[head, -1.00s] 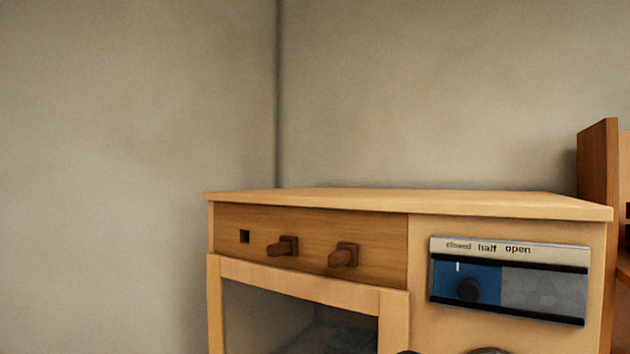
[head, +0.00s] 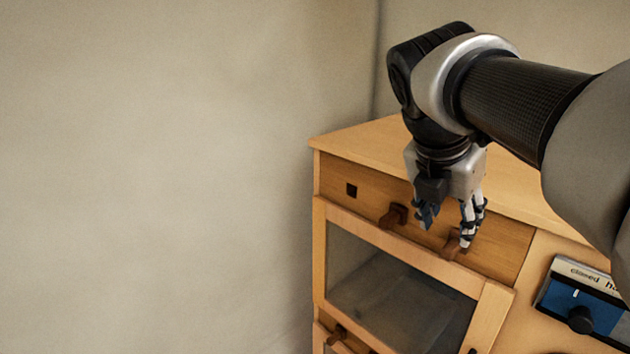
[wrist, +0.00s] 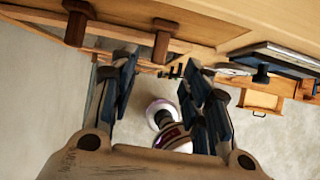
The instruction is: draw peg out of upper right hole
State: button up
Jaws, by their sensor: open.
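Two dark brown pegs stick out of the wooden strip at the top of the cabinet front; a square hole (head: 351,190) is empty to their left. The upper right peg (head: 455,247) is partly hidden by my gripper (head: 446,228). The other peg (head: 392,217) is just left of my fingers. In the wrist view, the right peg (wrist: 162,44) shows above and between the spread fingertips of my gripper (wrist: 162,68), and the left peg (wrist: 76,24) is outside them. My gripper is open, points down and holds nothing. Whether a finger touches the right peg cannot be told.
A glazed door (head: 395,295) in a wooden frame lies below the strip. To the right is a panel (head: 587,300) with a black knob and "closed" lettering. The cabinet top (head: 360,139) is bare. A wall stands close at the left.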

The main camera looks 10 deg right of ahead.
aim_at(451, 247)
jog(key=b+x, duration=0.5)
jog(key=x, duration=0.1)
jog(key=shift+f, duration=0.25)
jog(key=shift+b+x, duration=0.55)
jog(key=shift+x, duration=1.5)
jog(key=shift+c, duration=0.4)
jog(key=c, duration=0.9)
jog(key=shift+o, duration=0.2)
jog(key=s+a, duration=0.6)
jog(key=a, duration=0.2)
jog(key=shift+s+b, duration=0.15)
jog(key=shift+b, duration=0.2)
